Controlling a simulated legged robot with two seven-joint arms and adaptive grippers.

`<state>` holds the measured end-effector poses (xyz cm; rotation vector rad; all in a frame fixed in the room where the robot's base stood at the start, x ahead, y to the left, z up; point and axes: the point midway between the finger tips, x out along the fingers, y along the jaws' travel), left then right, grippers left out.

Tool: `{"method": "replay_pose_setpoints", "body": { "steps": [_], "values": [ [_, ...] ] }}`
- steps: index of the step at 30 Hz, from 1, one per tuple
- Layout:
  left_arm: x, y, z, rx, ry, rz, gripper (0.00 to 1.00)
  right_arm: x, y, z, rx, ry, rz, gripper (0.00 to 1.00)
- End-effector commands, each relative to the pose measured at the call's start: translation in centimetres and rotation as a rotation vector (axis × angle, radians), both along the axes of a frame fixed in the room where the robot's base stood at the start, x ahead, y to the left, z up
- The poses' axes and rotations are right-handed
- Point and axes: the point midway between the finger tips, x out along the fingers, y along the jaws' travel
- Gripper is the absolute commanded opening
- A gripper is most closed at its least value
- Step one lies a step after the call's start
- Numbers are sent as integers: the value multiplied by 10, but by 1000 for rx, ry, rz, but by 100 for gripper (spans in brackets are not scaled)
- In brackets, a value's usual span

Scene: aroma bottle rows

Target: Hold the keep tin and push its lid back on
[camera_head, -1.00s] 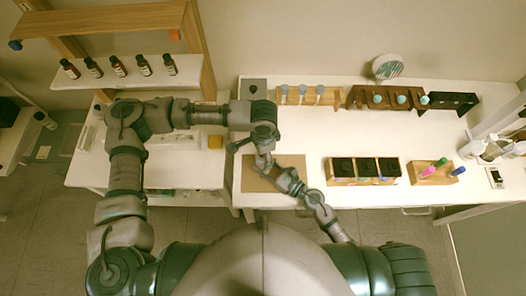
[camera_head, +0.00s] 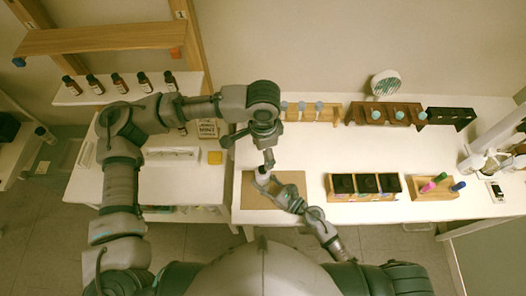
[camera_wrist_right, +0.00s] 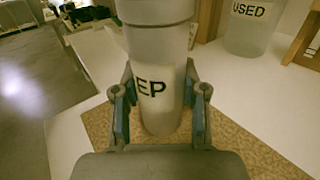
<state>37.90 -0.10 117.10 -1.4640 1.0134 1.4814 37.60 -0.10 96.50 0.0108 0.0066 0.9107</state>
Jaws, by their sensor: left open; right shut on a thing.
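The keep tin (camera_wrist_right: 158,95) is a pale cylinder with dark letters ending in "EP", upright in the right wrist view. A wider pale grey band, perhaps its lid (camera_wrist_right: 156,12), runs across its top and is cut by the frame edge; I cannot tell how firmly it sits. My right gripper (camera_wrist_right: 160,118) is shut on the tin, one finger on each side, over the brown mat. In the head view the tin (camera_head: 262,173) is small, between my right gripper (camera_head: 265,181) and my left gripper (camera_head: 252,148). The left gripper is open just above it.
The brown mat (camera_head: 290,198) lies on the white bench. A tin marked "USED" (camera_wrist_right: 247,28) stands behind in the wrist view. A wooden block of dark jars (camera_head: 364,196) stands right of the mat. Racks line the back; brown bottles (camera_head: 118,82) stand on the left shelf.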

Motion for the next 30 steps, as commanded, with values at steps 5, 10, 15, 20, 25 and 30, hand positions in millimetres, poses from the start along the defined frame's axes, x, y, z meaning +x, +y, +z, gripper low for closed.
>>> {"method": "replay_pose_setpoints", "body": {
  "steps": [5, 10, 15, 20, 25, 30],
  "values": [
    [0, 0, 0, 0, 0, 0, 80, 0, 0, -1, -2, 3, 0, 60],
    [0, 0, 0, 0, 0, 0, 80, 0, 0, -1, -1, 1, 0, 72],
    [0, 0, 0, 0, 0, 0, 80, -1, 0, 0, -1, 1, 0, 72],
    [0, 0, 0, 0, 0, 0, 80, -8, -9, -2, -1, 3, -1, 72],
    [0, 0, 0, 0, 0, 0, 80, -28, -35, -2, -2, 6, -1, 72],
    [0, 0, 0, 0, 0, 0, 80, -50, -64, -3, -1, 7, -2, 72]
  ]
}}
